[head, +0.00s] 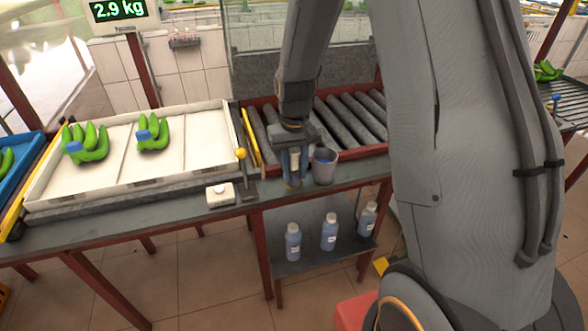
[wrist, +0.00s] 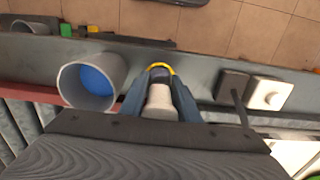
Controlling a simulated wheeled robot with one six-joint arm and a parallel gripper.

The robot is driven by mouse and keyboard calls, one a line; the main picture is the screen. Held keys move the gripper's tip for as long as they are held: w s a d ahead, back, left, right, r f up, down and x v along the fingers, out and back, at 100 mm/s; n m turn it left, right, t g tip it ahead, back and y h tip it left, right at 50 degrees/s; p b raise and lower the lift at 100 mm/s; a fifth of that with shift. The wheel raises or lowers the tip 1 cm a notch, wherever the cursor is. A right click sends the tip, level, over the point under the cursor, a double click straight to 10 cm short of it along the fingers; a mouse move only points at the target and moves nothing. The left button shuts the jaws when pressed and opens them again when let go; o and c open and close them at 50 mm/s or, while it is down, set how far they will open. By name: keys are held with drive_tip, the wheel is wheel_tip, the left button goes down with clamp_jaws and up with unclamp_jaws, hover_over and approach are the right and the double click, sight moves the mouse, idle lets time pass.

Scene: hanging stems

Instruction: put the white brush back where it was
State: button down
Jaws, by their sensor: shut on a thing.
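My gripper (head: 293,166) is at the bench's front edge, just left of a grey cup. In the wrist view my gripper (wrist: 160,88) has its two blue fingers closed around a pale, cylindrical thing, which I take to be the white brush (wrist: 160,100). A yellow curved edge shows at its far end, between the fingertips. The fingers hide much of the brush in the head view. I cannot tell whether its lower end touches the bench. The grey cup (head: 324,166) stands upright with blue inside; it also shows in the wrist view (wrist: 70,92), beside the fingers.
A white box with a button (head: 220,196) and a lever with a yellow knob (head: 241,155) stand left of my gripper. A roller conveyor (head: 352,117) lies behind. A pale tray (head: 110,165) holds green bananas. Several bottles (head: 329,232) stand on the shelf below.

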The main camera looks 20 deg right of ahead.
sight(295, 152)
drive_tip(key=shift+f, duration=0.1)
drive_tip(key=c, duration=1.3)
unclamp_jaws()
drive_tip(key=shift+c, duration=0.2)
wheel_tip(295, 152, up, 12)
drive_tip(key=b, duration=0.2)
drive_tip(key=shift+f+b, duration=0.15)
drive_tip(key=shift+b, duration=0.25)
drive_tip(key=shift+s, duration=0.25)
drive_tip(key=s+f, duration=0.3)
drive_tip(key=s, duration=0.5)
drive_tip(key=s+f+t, duration=0.1)
drive_tip(key=s+f, duration=0.2)
drive_tip(key=s, duration=0.5)
drive_tip(key=shift+a, duration=0.15)
